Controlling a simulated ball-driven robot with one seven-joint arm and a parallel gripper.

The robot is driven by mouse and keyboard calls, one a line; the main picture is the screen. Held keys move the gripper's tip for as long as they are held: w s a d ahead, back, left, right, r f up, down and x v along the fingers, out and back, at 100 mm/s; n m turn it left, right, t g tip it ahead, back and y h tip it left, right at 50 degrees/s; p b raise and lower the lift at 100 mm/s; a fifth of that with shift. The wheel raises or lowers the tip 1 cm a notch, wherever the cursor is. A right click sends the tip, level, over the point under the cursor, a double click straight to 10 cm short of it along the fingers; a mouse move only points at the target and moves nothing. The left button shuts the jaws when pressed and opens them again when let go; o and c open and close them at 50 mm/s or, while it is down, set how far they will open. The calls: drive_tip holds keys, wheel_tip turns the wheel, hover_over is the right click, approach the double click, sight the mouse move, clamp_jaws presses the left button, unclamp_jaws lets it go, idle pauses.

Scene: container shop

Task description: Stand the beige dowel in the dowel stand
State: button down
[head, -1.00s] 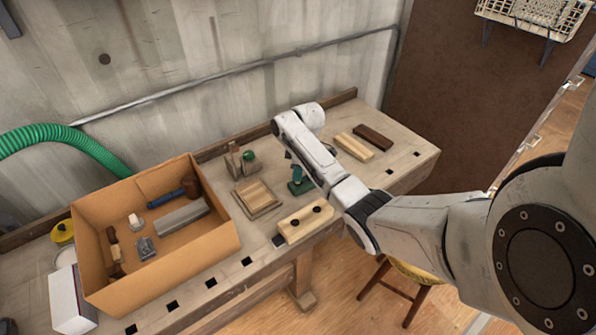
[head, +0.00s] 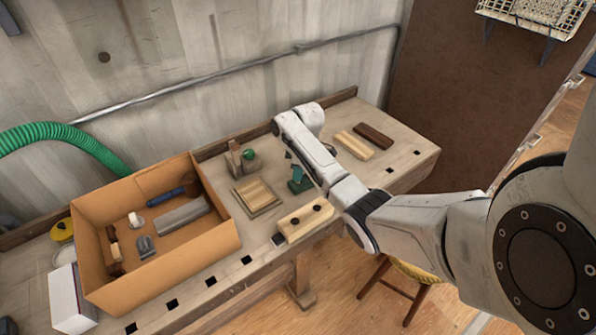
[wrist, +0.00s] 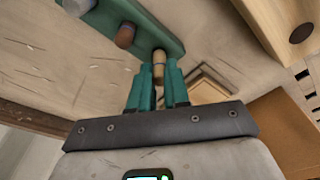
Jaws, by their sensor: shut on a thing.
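In the wrist view the beige dowel (wrist: 158,60) is between the teal fingers of my gripper (wrist: 158,80), which is shut on it. The green dowel stand (wrist: 163,35) lies just beyond the fingertips. The dowel's far end overlaps the stand's near end in the picture; I cannot tell whether it is in a hole. A brown dowel (wrist: 125,35) and a grey one (wrist: 78,5) stand in the same stand, in a row. In the head view the stand (head: 301,184) is on the bench beside my forearm, and my gripper is mostly hidden there.
A wooden block with two dark holes (head: 304,222) stands at the bench's front edge. A square wooden tray (head: 257,198) is left of the stand. A cardboard box (head: 165,268) with tools fills the left. Two wooden bars (head: 354,145) lie at the back right.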

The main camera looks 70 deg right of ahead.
drive_tip(key=shift+f+b, duration=0.4)
drive_tip(key=shift+f, duration=0.25)
idle(0.3)
drive_tip(key=c, duration=1)
unclamp_jaws()
drive_tip(key=shift+r, duration=0.15)
wheel_tip(320, 180, up, 5)
drive_tip(key=p, duration=0.5)
drive_tip(key=shift+r+p, duration=0.35)
drive_tip(key=shift+r, duration=0.5)
